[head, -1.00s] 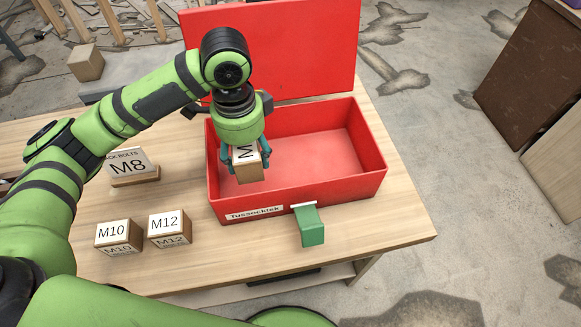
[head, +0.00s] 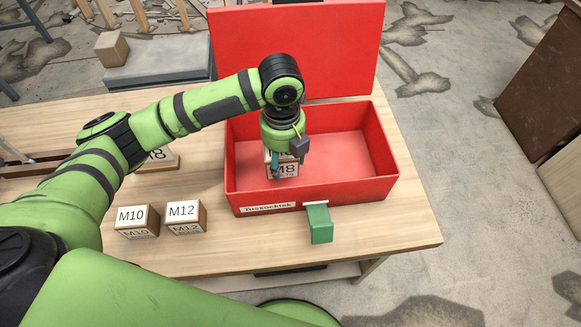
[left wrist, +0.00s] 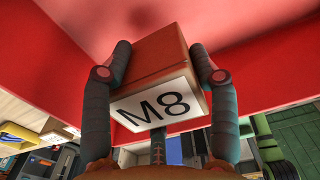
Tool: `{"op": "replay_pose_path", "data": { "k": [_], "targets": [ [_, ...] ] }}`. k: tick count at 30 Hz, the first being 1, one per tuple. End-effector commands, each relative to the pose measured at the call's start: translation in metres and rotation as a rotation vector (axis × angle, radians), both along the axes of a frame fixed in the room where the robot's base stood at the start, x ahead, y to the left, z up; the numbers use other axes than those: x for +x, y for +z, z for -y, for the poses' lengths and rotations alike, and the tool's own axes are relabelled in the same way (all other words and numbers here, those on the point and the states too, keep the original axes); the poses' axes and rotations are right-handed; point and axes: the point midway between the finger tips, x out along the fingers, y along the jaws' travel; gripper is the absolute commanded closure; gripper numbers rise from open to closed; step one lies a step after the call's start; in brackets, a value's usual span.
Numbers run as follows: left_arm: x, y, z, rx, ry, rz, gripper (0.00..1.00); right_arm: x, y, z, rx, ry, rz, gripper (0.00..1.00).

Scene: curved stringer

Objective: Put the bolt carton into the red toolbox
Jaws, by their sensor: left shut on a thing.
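The bolt carton (head: 284,170), a small brown box with a white M8 label, is held inside the open red toolbox (head: 345,192). My left gripper (head: 287,168) is shut on it, and the left wrist view shows the fingers on both sides of the carton (left wrist: 155,105). The red toolbox walls and floor (left wrist: 240,30) show around it there. I cannot tell whether the carton touches the toolbox floor. The toolbox lid (head: 300,50) stands raised at the back. My right gripper is not in view.
An M10 carton (head: 136,221) and an M12 carton (head: 186,217) stand left of the toolbox on the wooden table (head: 400,228). A green latch (head: 319,224) hangs on the toolbox front.

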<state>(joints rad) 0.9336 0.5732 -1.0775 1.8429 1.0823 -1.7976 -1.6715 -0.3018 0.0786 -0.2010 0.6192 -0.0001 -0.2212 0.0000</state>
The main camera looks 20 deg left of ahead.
Motion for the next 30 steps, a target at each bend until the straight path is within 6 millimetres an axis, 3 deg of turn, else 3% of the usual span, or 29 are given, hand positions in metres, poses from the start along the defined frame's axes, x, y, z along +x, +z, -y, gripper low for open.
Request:
{"op": "replay_pose_path", "data": {
  "k": [15, 26, 27, 28, 30],
  "targets": [
    [0.0, -0.057, 0.0, -0.001, 0.002, 0.001, 0.87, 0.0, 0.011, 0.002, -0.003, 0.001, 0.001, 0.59],
    [0.0, -0.062, 0.0, 0.0, 0.002, 0.002, 0.87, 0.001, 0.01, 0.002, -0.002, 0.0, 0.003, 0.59],
    [0.0, -0.063, 0.0, 0.001, 0.002, 0.002, 0.32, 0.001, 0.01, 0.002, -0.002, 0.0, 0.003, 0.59],
    [0.0, -0.063, 0.0, 0.001, 0.002, 0.002, 0.2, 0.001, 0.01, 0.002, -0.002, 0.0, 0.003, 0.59],
    [0.0, -0.063, 0.0, 0.001, 0.002, 0.002, 0.16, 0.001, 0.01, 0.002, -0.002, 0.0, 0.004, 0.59]
  ]
}}
